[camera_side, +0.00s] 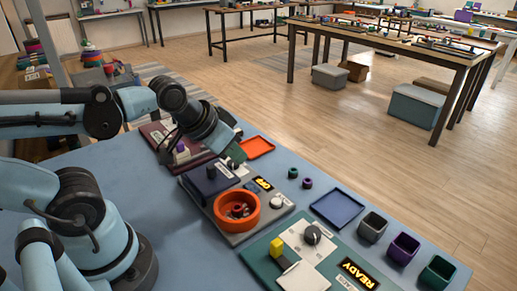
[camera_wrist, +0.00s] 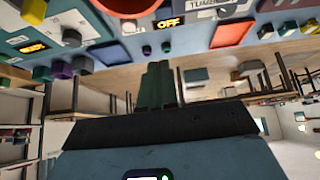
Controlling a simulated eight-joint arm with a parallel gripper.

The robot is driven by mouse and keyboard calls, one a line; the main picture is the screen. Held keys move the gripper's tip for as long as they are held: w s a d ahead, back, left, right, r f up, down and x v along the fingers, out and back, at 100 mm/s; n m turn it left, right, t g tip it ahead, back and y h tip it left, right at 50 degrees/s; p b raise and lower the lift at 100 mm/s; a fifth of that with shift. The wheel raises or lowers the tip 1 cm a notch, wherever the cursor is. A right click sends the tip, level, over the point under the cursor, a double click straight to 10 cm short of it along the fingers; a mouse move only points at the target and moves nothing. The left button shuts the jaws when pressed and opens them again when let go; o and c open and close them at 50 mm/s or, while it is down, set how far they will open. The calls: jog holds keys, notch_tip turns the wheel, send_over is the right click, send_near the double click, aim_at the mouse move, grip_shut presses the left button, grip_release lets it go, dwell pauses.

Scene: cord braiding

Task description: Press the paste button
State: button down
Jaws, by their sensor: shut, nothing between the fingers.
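My gripper (camera_side: 236,154) is shut and empty, with dark green fingers. In the side view it hangs over the back end of the middle panel. Its joined fingers (camera_wrist: 157,85) point up the wrist view. No label reading "paste" is legible. A white round button (camera_side: 276,202) stands on the middle grey panel (camera_side: 238,238), right of an orange bowl (camera_side: 222,216) and apart from my gripper. It also seems to show in the wrist view (camera_wrist: 128,27). I cannot tell whether this is the paste button.
A dark blue block (camera_side: 206,180) stands near my gripper. The front teal panel (camera_side: 258,264) has a yellow block (camera_side: 277,248), a dark knob (camera_side: 312,234) and a READY display (camera_side: 358,273). An orange tray (camera_side: 258,147), a blue tray (camera_side: 337,208) and small cups (camera_side: 372,227) lie right.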

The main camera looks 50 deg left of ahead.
dwell(0.5)
jog(key=m+t+y, duration=0.1)
jog(key=m+t, duration=0.1)
jog(key=m, duration=0.6)
send_over(274, 204)
jog(key=shift+f, duration=0.5)
jog(key=shift+f, duration=4.4)
jog(key=shift+r, duration=2.5)
